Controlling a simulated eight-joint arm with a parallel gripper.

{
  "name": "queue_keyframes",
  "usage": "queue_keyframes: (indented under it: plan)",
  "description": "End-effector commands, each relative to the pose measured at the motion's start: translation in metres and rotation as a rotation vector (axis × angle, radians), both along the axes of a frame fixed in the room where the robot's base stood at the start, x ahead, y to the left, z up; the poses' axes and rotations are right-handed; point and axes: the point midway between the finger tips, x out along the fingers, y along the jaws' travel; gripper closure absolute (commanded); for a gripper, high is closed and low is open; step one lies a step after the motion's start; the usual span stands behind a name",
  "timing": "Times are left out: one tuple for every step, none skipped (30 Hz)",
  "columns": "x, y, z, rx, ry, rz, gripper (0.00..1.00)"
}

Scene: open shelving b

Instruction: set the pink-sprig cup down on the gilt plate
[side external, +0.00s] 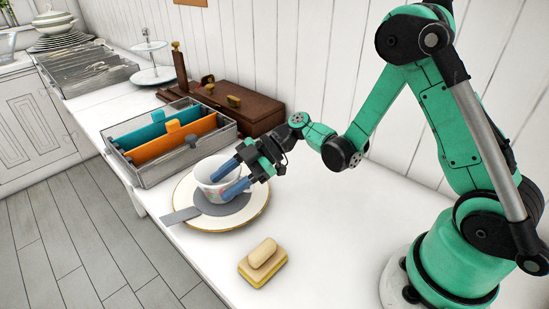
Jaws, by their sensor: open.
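The pink-sprig cup (207,174) is white with small pink flowers and stands upright within the gilt plate's outline. The gilt plate (252,219) is white with a gold rim and lies on the white counter. A grey flat piece with a strip (182,215) reaching over the plate's left edge lies on the plate, around the cup's foot. My gripper (232,176) is open, with its blue fingers at the cup's right side. One finger is by the rim and one is lower in front. Whether they touch the cup I cannot tell.
A sponge with a soap bar (262,259) lies in front of the plate. A clear-sided box (152,168) with teal and orange dividers stands behind left. A brown wooden case (235,108) is behind. The counter right of the plate is clear.

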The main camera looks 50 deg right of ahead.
Motion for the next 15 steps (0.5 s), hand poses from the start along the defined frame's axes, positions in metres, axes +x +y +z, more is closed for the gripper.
queue_keyframes:
  plan:
    - [0.0,0.0,0.001,0.0,0.0,0.0,0.55]
    - [0.0,0.0,0.002,0.0,0.0,0.0,0.55]
    - [0.0,0.0,0.003,0.0,0.0,0.0,0.55]
    - [0.0,0.0,0.005,0.0,0.0,0.0,0.55]
    - [-0.001,-0.002,0.008,0.0,0.0,-0.001,0.55]
    - [-0.002,-0.009,0.01,-0.001,0.0,-0.006,0.55]
    - [-0.004,-0.014,0.013,-0.001,0.0,-0.006,0.55]
    - [-0.006,-0.02,0.016,0.0,0.001,-0.007,0.55]
    - [-0.009,-0.028,0.02,0.0,0.001,-0.007,0.55]
    - [-0.011,-0.034,0.024,0.0,-0.001,-0.008,0.55]
    - [-0.013,-0.04,0.027,0.0,0.001,-0.007,0.55]
    - [-0.017,-0.048,0.031,0.0,0.001,-0.007,0.55]
    - [-0.019,-0.054,0.035,0.001,0.0,-0.008,0.55]
    - [-0.021,-0.06,0.038,0.001,0.001,-0.007,0.55]
    - [-0.024,-0.067,0.041,0.0,0.0,-0.006,0.55]
